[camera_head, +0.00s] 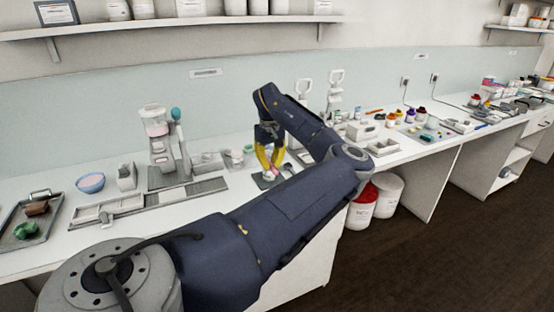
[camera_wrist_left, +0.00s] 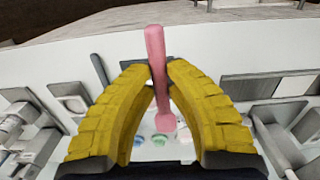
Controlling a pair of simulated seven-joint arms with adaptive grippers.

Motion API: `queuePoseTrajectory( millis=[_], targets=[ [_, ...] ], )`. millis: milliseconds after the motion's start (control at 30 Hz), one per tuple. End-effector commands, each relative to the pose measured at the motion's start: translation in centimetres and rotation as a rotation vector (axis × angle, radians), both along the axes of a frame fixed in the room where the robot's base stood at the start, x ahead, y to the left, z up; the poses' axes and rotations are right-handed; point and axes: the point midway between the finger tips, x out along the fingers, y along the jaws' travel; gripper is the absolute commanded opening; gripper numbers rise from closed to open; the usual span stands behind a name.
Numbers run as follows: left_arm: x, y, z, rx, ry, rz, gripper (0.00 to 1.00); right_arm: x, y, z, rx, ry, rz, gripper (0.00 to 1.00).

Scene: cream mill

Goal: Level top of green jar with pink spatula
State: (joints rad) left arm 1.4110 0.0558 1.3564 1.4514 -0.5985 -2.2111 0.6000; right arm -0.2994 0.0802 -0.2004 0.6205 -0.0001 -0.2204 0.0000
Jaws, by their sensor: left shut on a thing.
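My left gripper (camera_head: 268,165) has yellow fingers and is over the counter in the head view. In the left wrist view, the gripper (camera_wrist_left: 160,75) is shut on a pink spatula (camera_wrist_left: 155,45). The spatula's long handle passes between the fingers, and its rounded end (camera_wrist_left: 166,121) points toward several small jars. One of these jars looks greenish (camera_wrist_left: 138,141), but they are too small to tell apart surely. In the head view a small greenish jar (camera_head: 248,150) stands just left of the gripper. I cannot tell whether the spatula touches any jar. My right gripper is not in view.
A blender-like machine (camera_head: 158,135) and a blue bowl (camera_head: 90,183) stand on the left counter. A tray (camera_head: 60,215) with brown and green items is at far left. Clutter crowds the right counter. Red and white buckets (camera_head: 361,205) stand on the floor.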

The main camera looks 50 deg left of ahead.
Motion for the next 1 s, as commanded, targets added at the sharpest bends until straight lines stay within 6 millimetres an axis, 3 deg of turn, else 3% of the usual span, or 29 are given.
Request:
queuePoseTrajectory(
  millis=[433,1000],
  targets=[
    [0.1,0.0,-1.0,0.0,0.0,-0.01,0.0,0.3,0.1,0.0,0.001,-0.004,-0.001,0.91],
    [0.0,0.0,-3.8,0.0,0.001,-0.009,0.0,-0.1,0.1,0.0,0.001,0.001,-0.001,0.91]
  ],
)
